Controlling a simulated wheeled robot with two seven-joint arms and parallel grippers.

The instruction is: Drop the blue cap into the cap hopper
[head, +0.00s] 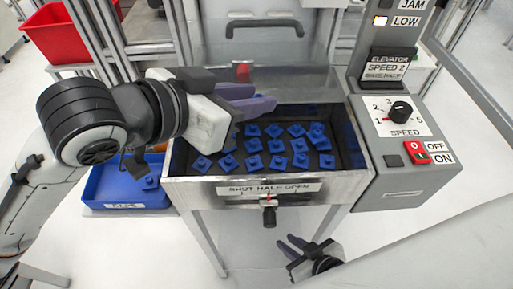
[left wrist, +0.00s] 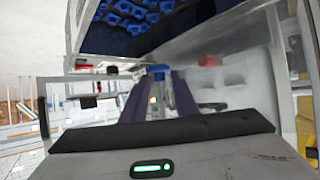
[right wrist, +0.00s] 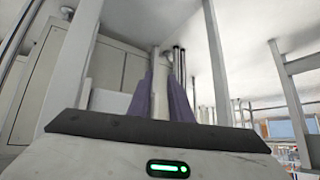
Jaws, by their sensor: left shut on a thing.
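The cap hopper (head: 345,183) is an open-topped steel bin with many blue caps on its dark floor. My left gripper (head: 268,98) is above the back left part of the hopper, its purple fingers pointing right. In the left wrist view its fingers are shut on a blue cap (left wrist: 158,70) at their tips. In the head view I cannot make out the held cap. My right gripper (head: 287,245) is low in front of the hopper, apart from it. In the right wrist view its purple fingers (right wrist: 160,80) are spread with nothing between them.
A blue bin (head: 105,190) stands below left of the hopper, a red bin (head: 57,33) at upper left. A grey control panel (head: 400,120) with speed knob and red switch adjoins the hopper's right side. A shutter lever (head: 269,215) sticks out in front. A clear cover rises behind.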

